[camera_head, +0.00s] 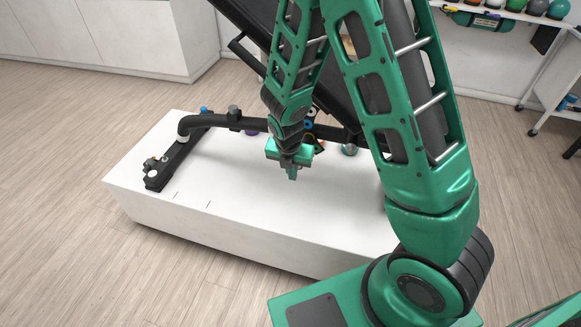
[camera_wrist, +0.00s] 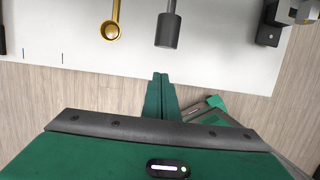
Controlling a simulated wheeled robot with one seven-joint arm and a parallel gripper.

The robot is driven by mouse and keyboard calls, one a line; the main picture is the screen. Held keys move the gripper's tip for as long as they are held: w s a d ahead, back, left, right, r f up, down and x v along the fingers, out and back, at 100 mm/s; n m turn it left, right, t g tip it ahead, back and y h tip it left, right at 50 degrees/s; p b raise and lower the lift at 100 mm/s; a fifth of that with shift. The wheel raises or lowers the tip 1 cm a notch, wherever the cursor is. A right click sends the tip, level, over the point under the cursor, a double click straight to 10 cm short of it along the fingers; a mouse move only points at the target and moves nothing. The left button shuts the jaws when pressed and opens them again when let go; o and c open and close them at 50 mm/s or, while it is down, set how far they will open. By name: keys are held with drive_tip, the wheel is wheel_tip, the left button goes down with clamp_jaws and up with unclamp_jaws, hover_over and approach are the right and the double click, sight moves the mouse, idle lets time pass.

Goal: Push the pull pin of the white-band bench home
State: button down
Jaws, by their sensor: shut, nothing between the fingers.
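The bench with a black frame (camera_head: 208,121) stands on a white plinth, and a white band (camera_head: 183,138) shows near the left end of its tube. A grey knob (camera_head: 234,112) sticks up from the tube; I cannot tell whether it is the pull pin. In the wrist view a dark grey cylinder on a thin rod (camera_wrist: 167,31) and a gold ring-ended rod (camera_wrist: 111,30) lie ahead of my fingers. My gripper (camera_head: 292,175) is shut and empty, pointing down over the plinth in front of the tube. Its fingertips (camera_wrist: 160,76) are apart from both rods.
The white plinth (camera_head: 230,229) has free room at the front. The dark backrest (camera_head: 262,25) rises behind my arm, which hides part of the bench. White cabinets (camera_head: 105,35) stand at the back left. A rack with several coloured balls (camera_head: 515,5) is at the upper right.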

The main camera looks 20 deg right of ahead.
drive_tip(key=shift+w+d+r, duration=0.1)
drive_tip(key=shift+w+d, duration=0.45)
drive_tip(key=shift+w, duration=0.2)
drive_tip(key=shift+w+d+r, duration=0.1)
drive_tip(key=shift+w+d, duration=0.45)
drive_tip(key=shift+w, duration=0.15)
drive_tip(key=shift+w+d, duration=0.45)
drive_tip(key=shift+w, duration=0.2)
drive_tip(key=shift+w+d, duration=0.45)
drive_tip(key=shift+w, duration=0.15)
drive_tip(key=s+a+r, duration=0.4)
drive_tip(key=s+r, duration=0.1)
drive_tip(key=r, duration=0.4)
drive_tip(key=shift+s+a+r, duration=0.15)
drive_tip(key=shift+s+r, duration=0.1)
drive_tip(key=shift+s, duration=0.1)
